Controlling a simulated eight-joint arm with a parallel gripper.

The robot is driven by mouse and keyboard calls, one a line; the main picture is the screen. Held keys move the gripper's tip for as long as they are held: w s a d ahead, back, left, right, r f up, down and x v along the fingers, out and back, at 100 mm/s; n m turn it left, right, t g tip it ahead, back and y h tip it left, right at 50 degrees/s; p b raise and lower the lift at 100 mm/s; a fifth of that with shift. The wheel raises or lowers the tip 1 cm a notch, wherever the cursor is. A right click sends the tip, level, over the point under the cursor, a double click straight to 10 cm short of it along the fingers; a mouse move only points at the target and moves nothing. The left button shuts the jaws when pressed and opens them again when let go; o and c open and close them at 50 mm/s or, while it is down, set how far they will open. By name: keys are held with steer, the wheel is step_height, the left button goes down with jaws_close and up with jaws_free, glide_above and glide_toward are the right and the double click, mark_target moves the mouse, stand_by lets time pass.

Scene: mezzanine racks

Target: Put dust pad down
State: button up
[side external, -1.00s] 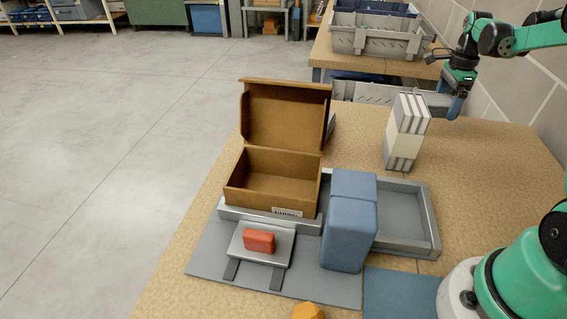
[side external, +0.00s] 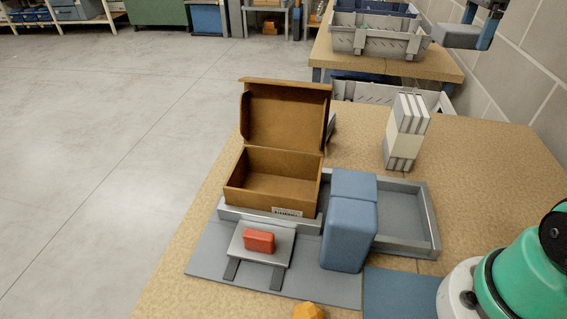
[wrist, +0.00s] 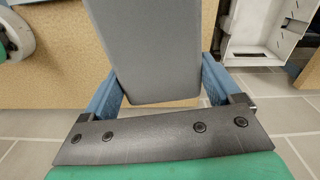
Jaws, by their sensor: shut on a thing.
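The dust pad appears to be the grey block (wrist: 150,50) between the two blue fingers of my gripper (wrist: 160,85) in the wrist view. My gripper is shut on it. In the side external view, my gripper (side external: 485,32) is at the top right edge, with the grey pad (side external: 452,38) sticking out to its left. The pad is held in the air, high above the back right of the tan table (side external: 490,150). Most of my arm is out of frame there.
An open cardboard box (side external: 285,125) stands beside a grey tray (side external: 408,245), a tall blue block (side external: 350,225) and a red block (side external: 259,241) on a small stand. A white-grey stack (side external: 405,135) stands behind. Right of it the tabletop is clear.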

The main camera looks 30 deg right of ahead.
step_height(320, 180, up, 2)
steer(key=w+a+n, duration=0.3)
steer(key=w+a, duration=0.1)
steer(key=a, duration=0.6)
steer(key=w+a+n, duration=0.2)
steer(key=w+a, duration=0.1)
steer(key=a, duration=0.8)
steer(key=w+a+n, duration=0.3)
steer(key=w+a, duration=0.1)
steer(key=a, duration=0.6)
steer(key=n, duration=0.8)
glide_above(208, 301)
step_height(208, 301, down, 25)
steer(key=shift+r, duration=0.1)
